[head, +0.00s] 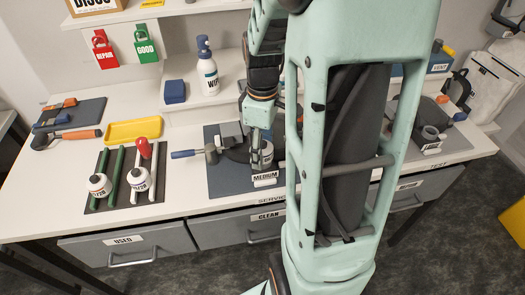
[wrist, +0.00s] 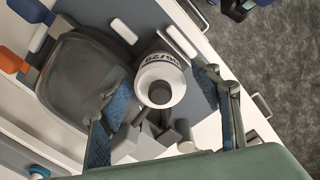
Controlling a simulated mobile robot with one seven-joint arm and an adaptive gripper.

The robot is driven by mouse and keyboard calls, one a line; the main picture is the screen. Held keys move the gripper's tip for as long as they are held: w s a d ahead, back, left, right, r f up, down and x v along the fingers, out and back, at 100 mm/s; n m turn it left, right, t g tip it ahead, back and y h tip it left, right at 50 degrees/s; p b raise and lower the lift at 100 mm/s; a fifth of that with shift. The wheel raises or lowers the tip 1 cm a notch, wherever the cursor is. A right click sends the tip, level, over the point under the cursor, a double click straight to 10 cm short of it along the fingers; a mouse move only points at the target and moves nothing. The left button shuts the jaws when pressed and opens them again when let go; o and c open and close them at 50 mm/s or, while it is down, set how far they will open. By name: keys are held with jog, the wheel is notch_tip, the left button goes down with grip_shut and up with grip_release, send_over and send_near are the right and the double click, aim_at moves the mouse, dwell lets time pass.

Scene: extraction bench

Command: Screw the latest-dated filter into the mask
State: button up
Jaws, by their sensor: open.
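My gripper (head: 260,138) is open over the grey work mat (head: 226,186). In the wrist view its blue-padded fingers (wrist: 162,90) stand apart on either side of a white filter (wrist: 172,97). That filter's date appears upside down and seems to read 06/28. The filter is at the edge of the dark mask (wrist: 80,75); I cannot tell whether it is threaded in. The mask (head: 236,153) is partly hidden by my arm in the head view.
A MEDIUM sign (head: 265,178) stands at the mat's front. A dark-headed tool with a blue handle (head: 190,153) lies left of the mask. A yellow tray (head: 133,130), a wipes bottle (head: 207,70) and a blue block (head: 175,92) are behind. My arm hides the bench's right middle.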

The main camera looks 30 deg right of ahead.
jog(key=shift+c, duration=0.5)
jog(key=c, duration=1.2)
jog(key=m, duration=0.6)
jog(key=shift+m, duration=0.3)
jog(key=m+p, duration=0.1)
jog(key=m, duration=0.4)
jog(key=shift+m, duration=0.4)
jog(key=o, duration=1.4)
